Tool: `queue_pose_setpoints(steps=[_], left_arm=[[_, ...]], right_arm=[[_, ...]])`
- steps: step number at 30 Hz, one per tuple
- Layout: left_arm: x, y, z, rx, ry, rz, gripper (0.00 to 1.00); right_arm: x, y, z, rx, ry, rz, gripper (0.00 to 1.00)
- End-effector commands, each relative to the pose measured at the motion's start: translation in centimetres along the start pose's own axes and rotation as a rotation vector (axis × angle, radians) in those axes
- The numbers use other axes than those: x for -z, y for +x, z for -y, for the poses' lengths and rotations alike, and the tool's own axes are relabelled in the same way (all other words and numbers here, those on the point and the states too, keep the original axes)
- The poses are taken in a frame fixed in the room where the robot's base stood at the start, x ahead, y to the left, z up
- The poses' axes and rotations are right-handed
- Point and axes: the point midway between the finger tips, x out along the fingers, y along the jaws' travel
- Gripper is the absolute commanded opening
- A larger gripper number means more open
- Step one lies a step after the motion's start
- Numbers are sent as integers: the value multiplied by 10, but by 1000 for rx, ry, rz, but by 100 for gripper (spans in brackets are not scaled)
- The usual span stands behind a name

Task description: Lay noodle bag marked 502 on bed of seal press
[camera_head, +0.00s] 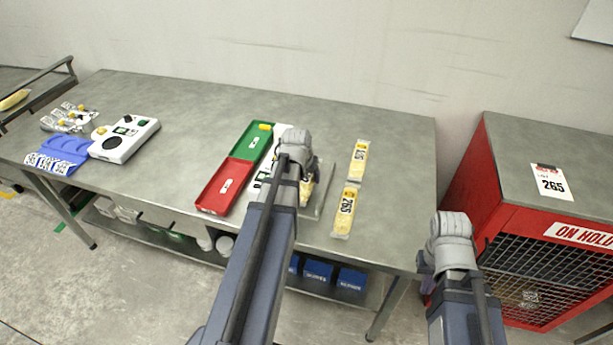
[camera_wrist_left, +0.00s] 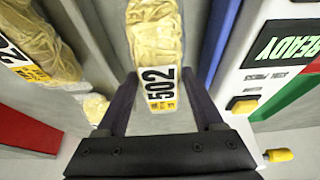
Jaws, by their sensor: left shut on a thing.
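The noodle bag marked 502 (camera_wrist_left: 160,88) is clear with yellow noodles and a white and yellow label. My left gripper (camera_wrist_left: 165,110) is shut on its label end, one dark finger on each side. In the head view my left arm hides most of the gripper, and a yellow bit of the bag (camera_head: 307,191) shows beside it. The seal press (camera_wrist_left: 268,62) with a READY display stands right of the bag in the wrist view. A grey plate (camera_head: 324,192) shows beside the bag; I cannot tell whether the bag touches it. My right gripper (camera_head: 426,268) is mostly hidden by its wrist, off the table's right end.
Noodle bags, one marked 265 (camera_head: 345,212) and another behind it (camera_head: 359,160), lie to the right. A red tray (camera_head: 224,187) and green tray (camera_head: 256,142) lie left. A white scale (camera_head: 124,138) stands further left. The red cage (camera_head: 505,200) stands right of the table.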

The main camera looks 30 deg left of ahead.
Motion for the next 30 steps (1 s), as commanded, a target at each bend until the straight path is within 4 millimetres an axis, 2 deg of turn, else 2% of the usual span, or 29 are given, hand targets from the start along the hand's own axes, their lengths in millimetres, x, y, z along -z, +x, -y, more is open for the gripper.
queue_pose_setpoints(steps=[9,10,17,25,30], left_arm=[[0,-1,0,0,0,0,0],[0,-1,0,0,0,0,72],[0,0,0,0,0,0,98],[0,-1,0,0,0,0,100],[4,-8,0,0,0,0,100]], right_arm=[[0,-1,0,0,0,0,0],[0,-1,0,0,0,0,0],[0,0,0,0,0,0,0],[0,-1,0,0,0,0,0],[0,-9,-1,0,0,0,0]])
